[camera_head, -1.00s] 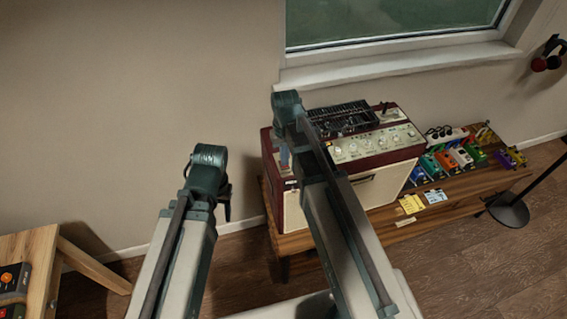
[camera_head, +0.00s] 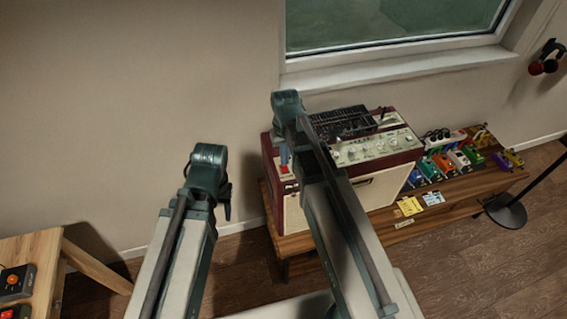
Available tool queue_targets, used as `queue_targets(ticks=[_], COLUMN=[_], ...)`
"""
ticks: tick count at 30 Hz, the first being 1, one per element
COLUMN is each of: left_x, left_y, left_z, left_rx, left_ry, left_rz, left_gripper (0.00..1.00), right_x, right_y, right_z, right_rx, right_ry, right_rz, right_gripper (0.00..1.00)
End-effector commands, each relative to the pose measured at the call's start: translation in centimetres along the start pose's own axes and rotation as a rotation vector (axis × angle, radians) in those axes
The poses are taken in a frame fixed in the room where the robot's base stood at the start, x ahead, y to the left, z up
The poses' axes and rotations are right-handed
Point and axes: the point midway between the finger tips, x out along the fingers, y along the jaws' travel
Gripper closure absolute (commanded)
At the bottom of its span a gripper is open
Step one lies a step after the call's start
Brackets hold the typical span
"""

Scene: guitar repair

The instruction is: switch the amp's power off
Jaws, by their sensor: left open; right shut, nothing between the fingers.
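The amp (camera_head: 378,187) is a dark red and cream box on the wooden bench below the window. Its top panel (camera_head: 378,145) carries a row of pale knobs. A small red patch shows on its left end; I cannot tell whether it is a switch. My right arm covers part of the amp's front and left side. My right gripper (camera_head: 284,153) is mostly hidden behind that arm, near the amp's left end, shut and empty; contact cannot be told. My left gripper (camera_head: 227,205) is mostly hidden behind my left arm, open, left of the amp and apart from it.
A black device (camera_head: 342,122) lies on the amp. Several coloured pedals (camera_head: 442,165) and paper notes (camera_head: 409,206) are on the bench (camera_head: 385,222) to the right. A stand base (camera_head: 507,214) is on the floor at right. A wooden table (camera_head: 45,265) with pedals stands at lower left.

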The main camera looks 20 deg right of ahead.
Motion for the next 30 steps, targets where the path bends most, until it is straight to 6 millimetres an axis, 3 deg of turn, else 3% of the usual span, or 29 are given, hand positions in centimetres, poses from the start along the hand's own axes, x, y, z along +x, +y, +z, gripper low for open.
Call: queue_targets(ticks=[12,22,26,30], left_x=[-3.6,-3.7,-2.5,1.2], left_y=[-0.3,-0.3,-0.2,0.1], left_z=[0.2,0.2,0.1,-0.1], left_rx=[-0.007,-0.009,-0.008,-0.004], left_ry=[0.0,0.0,0.0,0.0], left_rz=[0.002,0.002,0.002,0.001], left_gripper=[0.5,0.5,0.5,0.5], right_x=[-3.6,-3.8,-2.5,1.2], right_y=[0.0,0.0,-1.2,-5.2], right_z=[0.0,0.0,1.2,5.6], right_rx=[0.0,0.0,-0.023,-0.115], right_ry=[0.0,0.0,-0.004,-0.019], right_rz=[0.0,0.0,0.006,0.034], right_gripper=[1.0,1.0,1.0,1.0])
